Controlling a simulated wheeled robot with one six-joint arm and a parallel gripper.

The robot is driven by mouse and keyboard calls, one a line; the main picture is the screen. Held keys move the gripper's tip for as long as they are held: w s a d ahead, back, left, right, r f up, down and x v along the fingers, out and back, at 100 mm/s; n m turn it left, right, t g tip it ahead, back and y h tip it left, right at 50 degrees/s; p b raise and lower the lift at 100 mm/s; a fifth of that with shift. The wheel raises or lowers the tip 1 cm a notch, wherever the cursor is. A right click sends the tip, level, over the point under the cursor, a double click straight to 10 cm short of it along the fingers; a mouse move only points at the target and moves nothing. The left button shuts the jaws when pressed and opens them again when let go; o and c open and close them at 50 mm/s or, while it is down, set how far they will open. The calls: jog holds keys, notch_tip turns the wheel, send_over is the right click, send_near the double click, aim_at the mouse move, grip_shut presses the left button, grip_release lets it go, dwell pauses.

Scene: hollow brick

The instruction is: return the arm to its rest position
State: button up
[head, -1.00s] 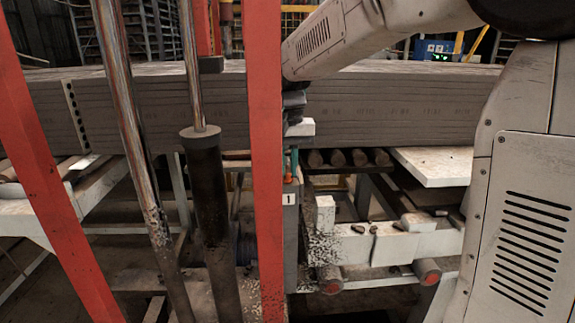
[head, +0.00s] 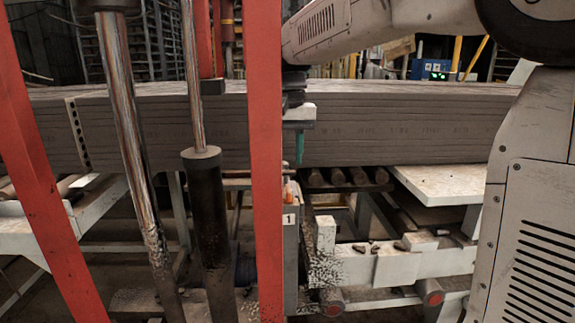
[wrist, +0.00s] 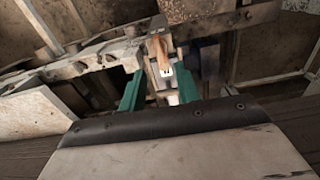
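My arm reaches in from the right in the head view, bent, with its forearm (head: 345,30) running left behind the red upright. My gripper (head: 299,162) hangs from it, pointing down in front of the stacked grey boards, partly hidden by that upright. In the wrist view my gripper (wrist: 161,72) shows two teal fingers set well apart, with nothing held between them. Below and beyond them is a grey post (head: 291,260) marked "1", with an orange-brown piece at its top. The post also shows in the wrist view (wrist: 166,74). A gap separates the fingers from it.
A red upright (head: 267,150) and a dark cylinder (head: 209,215) stand close in front. The long stack of grey boards (head: 400,130) lies behind the gripper. A pale frame (head: 400,268) with loose fragments and rollers sits low at right.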

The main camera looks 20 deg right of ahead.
dwell(0.4)
jog(key=s+d+f+n, duration=0.1)
jog(key=s+f, duration=0.2)
jog(key=s, duration=0.7)
jog(key=s+f+n+t, duration=0.1)
jog(key=s+f, duration=0.2)
jog(key=s, duration=0.7)
jog(key=s+d+f+n, duration=0.1)
jog(key=s+f, duration=0.3)
jog(key=s, duration=0.6)
jog(key=shift+d+n, duration=0.35)
jog(key=shift+n, duration=0.05)
jog(key=shift+a, duration=0.1)
